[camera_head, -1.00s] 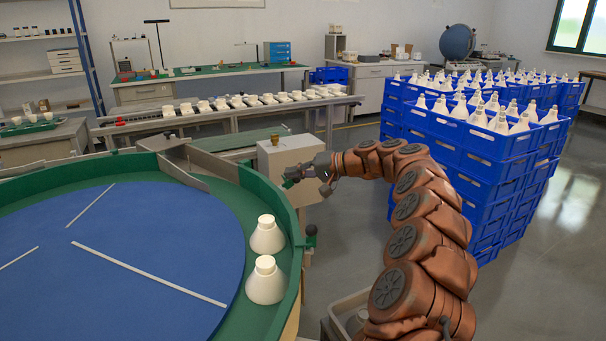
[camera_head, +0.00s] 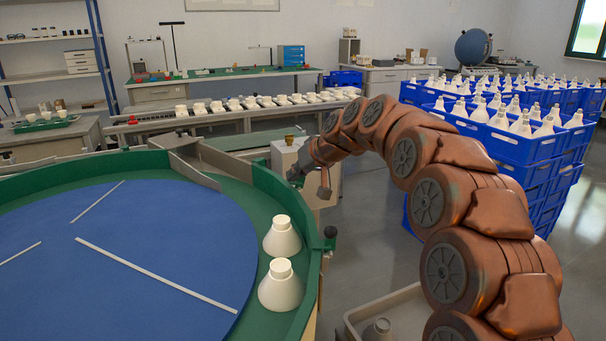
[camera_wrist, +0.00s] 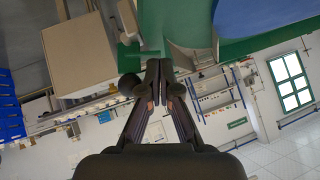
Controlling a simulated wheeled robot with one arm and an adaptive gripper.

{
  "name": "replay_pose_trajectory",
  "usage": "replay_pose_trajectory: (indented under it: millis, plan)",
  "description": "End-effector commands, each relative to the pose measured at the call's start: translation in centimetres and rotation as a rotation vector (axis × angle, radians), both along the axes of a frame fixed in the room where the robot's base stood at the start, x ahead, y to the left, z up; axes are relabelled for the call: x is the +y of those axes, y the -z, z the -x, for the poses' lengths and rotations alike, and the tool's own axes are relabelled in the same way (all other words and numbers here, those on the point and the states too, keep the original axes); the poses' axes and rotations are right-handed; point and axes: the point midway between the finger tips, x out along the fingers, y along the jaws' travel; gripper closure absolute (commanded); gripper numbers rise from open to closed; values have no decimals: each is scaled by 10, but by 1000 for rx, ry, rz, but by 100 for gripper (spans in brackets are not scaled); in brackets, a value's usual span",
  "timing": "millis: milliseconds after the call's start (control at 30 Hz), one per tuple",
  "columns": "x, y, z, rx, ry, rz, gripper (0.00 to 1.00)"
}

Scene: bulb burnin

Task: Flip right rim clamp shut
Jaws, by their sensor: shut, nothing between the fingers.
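The turntable's green rim (camera_head: 262,158) curves around a blue disc.
Two white bulbs (camera_head: 281,237) (camera_head: 281,287) stand on the green track inside the rim. A pale box (camera_head: 284,158) with a brass knob stands just outside the rim. A grey bin (camera_head: 405,310) is below my arm. Blue crates of bulbs (camera_head: 520,150) stand right.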

Motion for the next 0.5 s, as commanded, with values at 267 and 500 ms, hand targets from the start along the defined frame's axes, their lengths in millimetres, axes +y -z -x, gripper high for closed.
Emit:
replay_pose_trajectory:
  millis: [267, 500]
  plan:
    - [8, 5, 5, -99, 1, 180, 100]
    - [13, 7, 7, -151, 2, 271, 100]
